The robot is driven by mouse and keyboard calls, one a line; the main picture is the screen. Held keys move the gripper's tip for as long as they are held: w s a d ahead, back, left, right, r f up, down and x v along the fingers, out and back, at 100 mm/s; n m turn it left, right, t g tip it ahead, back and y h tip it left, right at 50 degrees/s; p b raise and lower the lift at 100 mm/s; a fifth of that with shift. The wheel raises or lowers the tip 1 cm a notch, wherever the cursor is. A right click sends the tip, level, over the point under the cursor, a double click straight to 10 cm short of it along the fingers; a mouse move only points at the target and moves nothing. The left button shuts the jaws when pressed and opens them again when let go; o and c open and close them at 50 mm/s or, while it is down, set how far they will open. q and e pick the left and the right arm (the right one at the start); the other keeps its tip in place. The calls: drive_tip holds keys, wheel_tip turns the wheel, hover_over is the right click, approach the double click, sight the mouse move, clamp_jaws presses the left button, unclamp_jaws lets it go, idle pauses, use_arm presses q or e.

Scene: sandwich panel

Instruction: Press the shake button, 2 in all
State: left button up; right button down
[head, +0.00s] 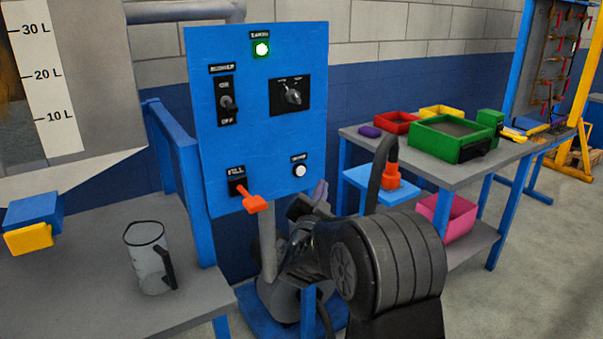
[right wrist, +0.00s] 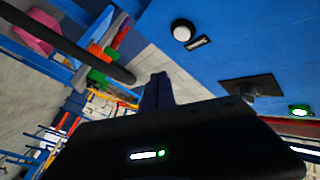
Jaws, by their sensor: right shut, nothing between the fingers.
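The blue panel (head: 240,140) stands upright in the middle of the head view. The white round button (head: 300,171) is at its lower right, under a small dark label too blurred to read surely; I take it as the shake button. The button also shows at the top of the right wrist view (right wrist: 183,31), uncovered. My right gripper (head: 319,192) is shut and empty, just below and right of the button in the head view. Its fingertips (right wrist: 157,82) appear apart from the button in the right wrist view. My left gripper is not in view.
The panel also has an orange lever (head: 254,203), a toggle switch (head: 227,102), a rotary knob (head: 293,97) and a lit green lamp (head: 261,49). A clear jug (head: 147,258) stands on the left table. A table with coloured bins (head: 455,138) stands at right.

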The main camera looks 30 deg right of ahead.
sight(300, 171)
drive_tip(key=shift+w+b, duration=0.3)
drive_tip(key=shift+w, duration=2.8)
drive_tip(key=shift+w, duration=0.1)
drive_tip(key=shift+w, duration=0.3)
drive_tip(key=shift+w+d+b, duration=0.1)
drive_tip(key=shift+w+b, duration=0.2)
drive_tip(key=shift+w, duration=0.1)
drive_tip(key=shift+s, duration=0.15)
idle(0.4)
drive_tip(key=shift+s, duration=0.65)
